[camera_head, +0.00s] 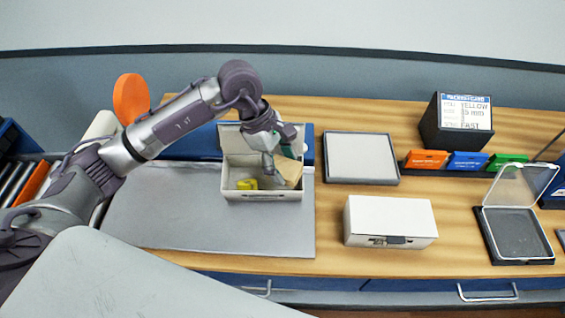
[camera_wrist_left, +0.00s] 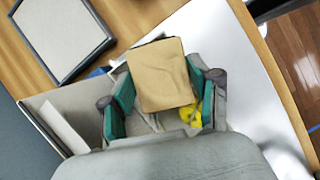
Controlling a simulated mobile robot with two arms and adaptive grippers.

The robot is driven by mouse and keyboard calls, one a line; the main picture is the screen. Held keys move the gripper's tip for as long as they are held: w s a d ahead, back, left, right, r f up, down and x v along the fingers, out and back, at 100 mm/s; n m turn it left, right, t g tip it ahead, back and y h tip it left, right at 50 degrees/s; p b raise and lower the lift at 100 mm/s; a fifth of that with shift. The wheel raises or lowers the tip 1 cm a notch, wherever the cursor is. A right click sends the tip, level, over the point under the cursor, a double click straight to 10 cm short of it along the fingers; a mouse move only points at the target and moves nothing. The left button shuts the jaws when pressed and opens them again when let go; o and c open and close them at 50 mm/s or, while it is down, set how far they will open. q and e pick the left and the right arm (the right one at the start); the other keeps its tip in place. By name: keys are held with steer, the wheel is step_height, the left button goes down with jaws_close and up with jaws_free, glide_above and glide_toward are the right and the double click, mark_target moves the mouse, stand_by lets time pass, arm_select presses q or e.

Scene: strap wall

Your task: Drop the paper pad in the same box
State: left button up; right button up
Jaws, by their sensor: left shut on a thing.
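My left gripper (camera_head: 277,150) is shut on the paper pad (camera_head: 289,172), a small tan block. The gripper reaches down over the open white box (camera_head: 262,195), and the pad is at the box's right part, around rim height. In the left wrist view the pad (camera_wrist_left: 160,75) sits between the green fingers of my left gripper (camera_wrist_left: 160,92). A yellow thing (camera_head: 246,184) lies inside the box at the left; it also shows in the left wrist view (camera_wrist_left: 190,114). The gripper hides part of the box's inside. My right gripper is not in view.
A closed white box (camera_head: 390,217) stands to the right, with a framed grey tray (camera_head: 361,158) behind it. A clear-lidded case (camera_head: 517,235) is farther right. A grey mat (camera_head: 200,215) lies under the open box. An orange disc (camera_head: 131,98) stands at the left.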

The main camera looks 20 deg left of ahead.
arm_select(q)
steer(key=o, duration=0.5)
steer(key=shift+c, duration=0.2)
steer(key=shift+r, duration=0.1)
steer(key=shift+r+p, duration=0.6)
steer(key=shift+p, duration=0.4)
steer(key=shift+w+a+r+b, duration=0.1)
steer(key=shift+a+r+b, duration=0.2)
steer(key=shift+b, duration=0.1)
steer(key=b+v, duration=0.3)
steer(key=v, duration=0.8)
steer(key=shift+b, duration=0.35)
steer(key=shift+d, duration=0.15)
